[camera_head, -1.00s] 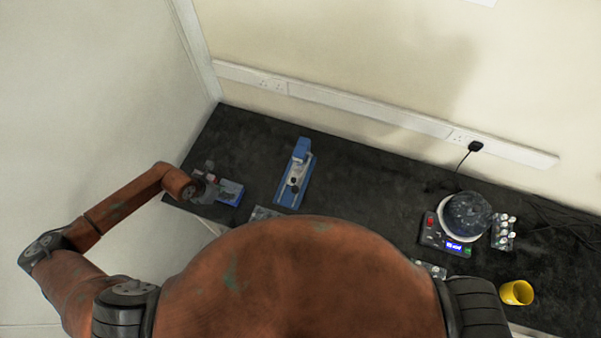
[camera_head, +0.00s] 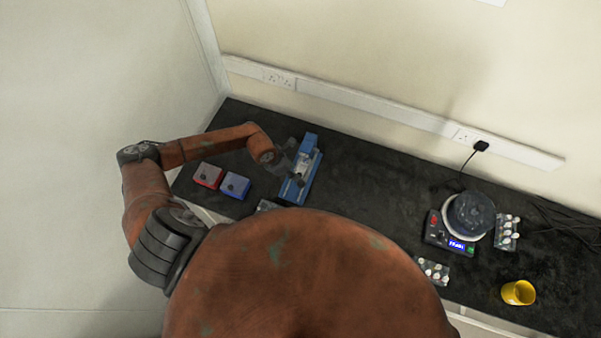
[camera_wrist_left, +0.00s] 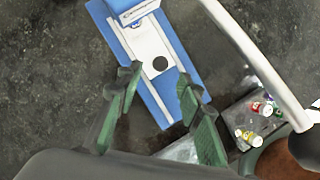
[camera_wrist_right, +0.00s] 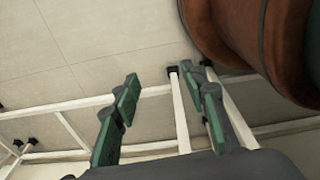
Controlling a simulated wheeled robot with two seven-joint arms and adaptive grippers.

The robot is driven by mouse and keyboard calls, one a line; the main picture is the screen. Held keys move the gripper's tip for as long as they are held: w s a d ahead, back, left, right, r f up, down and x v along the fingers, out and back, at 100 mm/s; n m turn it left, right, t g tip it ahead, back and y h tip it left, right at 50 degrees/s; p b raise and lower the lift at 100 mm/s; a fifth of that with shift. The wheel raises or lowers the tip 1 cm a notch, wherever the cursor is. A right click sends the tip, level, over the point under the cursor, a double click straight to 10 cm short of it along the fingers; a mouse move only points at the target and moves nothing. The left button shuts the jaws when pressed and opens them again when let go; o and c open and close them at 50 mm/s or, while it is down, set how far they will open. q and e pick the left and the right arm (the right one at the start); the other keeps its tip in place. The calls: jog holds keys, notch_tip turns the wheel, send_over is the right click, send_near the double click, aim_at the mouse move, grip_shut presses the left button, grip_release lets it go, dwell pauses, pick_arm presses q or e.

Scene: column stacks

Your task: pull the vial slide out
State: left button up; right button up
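A blue device (camera_head: 309,145) with a white slide stands on the black bench, left of centre in the head view. In the left wrist view the pale slide (camera_wrist_left: 145,42) lies along the device's blue base (camera_wrist_left: 187,72), with a dark round spot (camera_wrist_left: 160,63) near its lower end. No vial can be made out on it. My left gripper (camera_head: 292,168) is over this device. In the left wrist view its green-padded fingers (camera_wrist_left: 158,85) are apart, one each side of the slide's end, with nothing between them. My right gripper (camera_wrist_right: 167,85) is open and empty, away from the bench top.
A red box (camera_head: 208,175) and a blue box (camera_head: 235,185) stand left of the device. A rack with colourful-capped vials (camera_wrist_left: 258,112) is close by. A stirrer with a display (camera_head: 440,236), a vial rack (camera_head: 507,232) and a yellow cup (camera_head: 518,292) are at the right. The middle bench is clear.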

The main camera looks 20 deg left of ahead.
aim_at(299, 174)
pick_arm(q)
jog(key=shift+x, duration=2.3)
jog(key=shift+w+d, duration=0.1)
grip_shut()
